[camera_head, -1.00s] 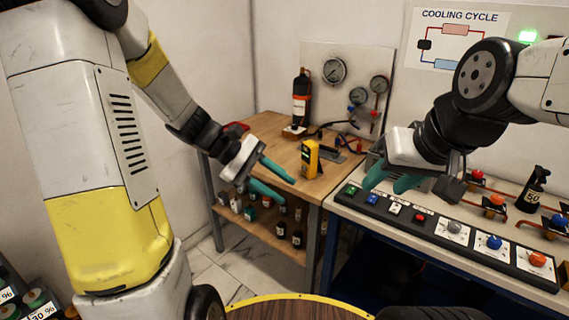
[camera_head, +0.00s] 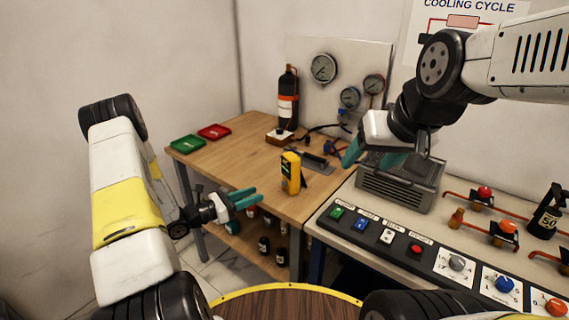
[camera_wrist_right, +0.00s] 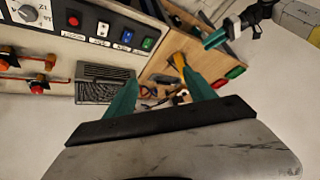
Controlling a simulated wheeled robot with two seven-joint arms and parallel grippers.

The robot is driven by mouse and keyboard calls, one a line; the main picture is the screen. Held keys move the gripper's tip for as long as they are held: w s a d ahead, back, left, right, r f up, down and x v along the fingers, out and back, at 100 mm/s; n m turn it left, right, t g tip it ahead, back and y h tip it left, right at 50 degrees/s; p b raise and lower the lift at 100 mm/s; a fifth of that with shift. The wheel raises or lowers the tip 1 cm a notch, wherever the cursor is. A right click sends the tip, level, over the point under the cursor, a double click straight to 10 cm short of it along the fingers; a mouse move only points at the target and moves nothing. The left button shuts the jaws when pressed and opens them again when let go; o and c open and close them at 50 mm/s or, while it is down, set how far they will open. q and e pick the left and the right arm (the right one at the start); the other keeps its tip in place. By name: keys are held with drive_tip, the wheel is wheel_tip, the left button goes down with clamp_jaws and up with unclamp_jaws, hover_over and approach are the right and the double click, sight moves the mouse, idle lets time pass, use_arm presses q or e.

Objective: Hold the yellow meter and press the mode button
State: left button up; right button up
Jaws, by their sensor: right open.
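The yellow meter (camera_head: 291,174) stands upright on the wooden table (camera_head: 235,165), near its front edge; its dark screen shows, but I cannot make out a mode button on it. It also shows small in the right wrist view (camera_wrist_right: 177,60). My left gripper (camera_head: 260,193) is open and empty, left of the meter and in front of the table edge. My right gripper (camera_head: 370,158) is open and empty, to the right of the meter, near the grey vented box. Its two teal fingers frame the right wrist view (camera_wrist_right: 160,75), with nothing between them.
A control panel (camera_head: 388,238) with coloured buttons and knobs runs along the right bench, beside a vented box (camera_head: 398,188). A black bottle (camera_head: 287,105), gauges (camera_head: 323,68) and hoses stand behind the meter. Green (camera_head: 187,144) and red (camera_head: 214,131) trays lie at the table's left.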

drive_tip(key=w+f+n+t, duration=0.1)
drive_tip(key=w+f, duration=0.1)
drive_tip(key=w, duration=0.8)
drive_tip(key=n+t+y, duration=0.2)
drive_tip(key=n+t, duration=0.1)
drive_tip(key=n, duration=0.1)
approach(296, 161)
drive_tip(key=w+d+r, duration=0.2)
drive_tip(key=w+d, duration=0.1)
drive_tip(key=w+a+f+y, duration=0.1)
drive_tip(key=f, duration=0.1)
drive_tip(key=w+a+f+y, duration=0.1)
drive_tip(key=a+f, duration=0.1)
drive_tip(key=w+a+f+y, duration=0.1)
drive_tip(key=a+f, duration=0.1)
drive_tip(key=shift+w+f+n, duration=0.35)
drive_tip(key=shift+n, duration=0.05)
drive_tip(key=shift+t+y, duration=0.3)
drive_tip(key=shift+x, duration=3.9)
drive_tip(key=shift+f, duration=0.1)
drive_tip(key=shift+c, duration=0.4)
clamp_jaws()
use_arm(q)
clamp_jaws()
